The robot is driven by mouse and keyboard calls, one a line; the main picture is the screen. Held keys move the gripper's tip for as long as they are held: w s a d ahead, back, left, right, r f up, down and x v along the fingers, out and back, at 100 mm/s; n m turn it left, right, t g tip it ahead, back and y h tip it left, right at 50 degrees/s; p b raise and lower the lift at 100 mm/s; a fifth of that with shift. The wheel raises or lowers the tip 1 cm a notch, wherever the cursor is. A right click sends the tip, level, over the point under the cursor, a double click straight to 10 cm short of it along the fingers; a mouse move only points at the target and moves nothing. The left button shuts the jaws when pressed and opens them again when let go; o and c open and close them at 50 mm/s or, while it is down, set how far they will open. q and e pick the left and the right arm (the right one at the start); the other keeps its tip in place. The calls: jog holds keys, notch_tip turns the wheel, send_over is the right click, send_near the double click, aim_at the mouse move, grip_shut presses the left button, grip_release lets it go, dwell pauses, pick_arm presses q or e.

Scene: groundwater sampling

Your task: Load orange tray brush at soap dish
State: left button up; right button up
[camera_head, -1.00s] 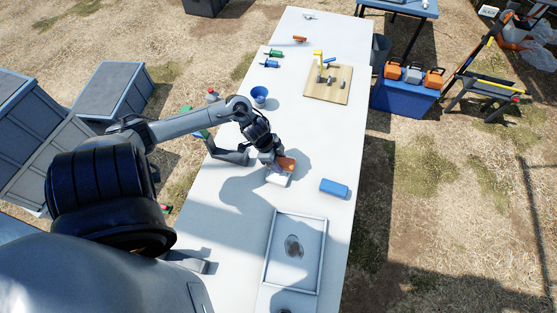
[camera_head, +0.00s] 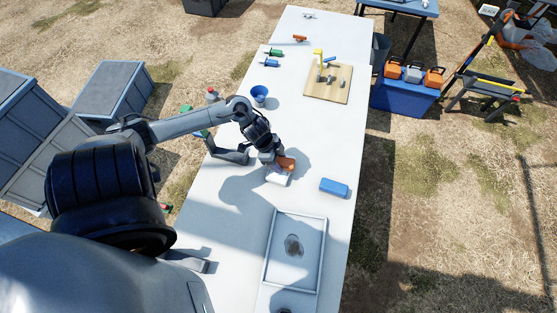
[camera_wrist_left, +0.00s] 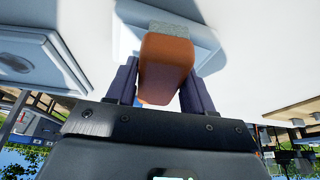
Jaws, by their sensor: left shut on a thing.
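My left gripper (camera_head: 274,160) is over the middle of the white table and is shut on an orange brush (camera_head: 287,164). In the left wrist view the orange brush (camera_wrist_left: 166,58) sits between the two dark fingers, with its grey bristle end (camera_wrist_left: 179,31) pointing away from the palm. The pale soap dish (camera_head: 279,177) lies on the table directly below the brush. In the left wrist view the bristle end is in front of the dish (camera_wrist_left: 132,13); whether they touch is hard to tell. My right gripper is not seen.
A blue block (camera_head: 334,188) lies to the right of the dish. A framed tray (camera_head: 268,255) is nearer on the table. A blue cup (camera_head: 259,95), a wooden board (camera_head: 318,96) with fittings and small coloured parts stand farther back.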

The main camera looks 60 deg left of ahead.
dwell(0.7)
pick_arm(q)
jog(key=shift+f+p, duration=0.2)
jog(key=shift+p, duration=0.1)
dwell(0.6)
notch_tip(320, 180, up, 3)
jog(key=p, duration=0.3)
notch_tip(320, 180, up, 4)
jog(key=p, duration=0.5)
jog(key=shift+r+p, duration=0.2)
jog(key=shift+p, duration=0.2)
jog(key=shift+a+f, duration=0.1)
jog(key=shift+a, duration=0.05)
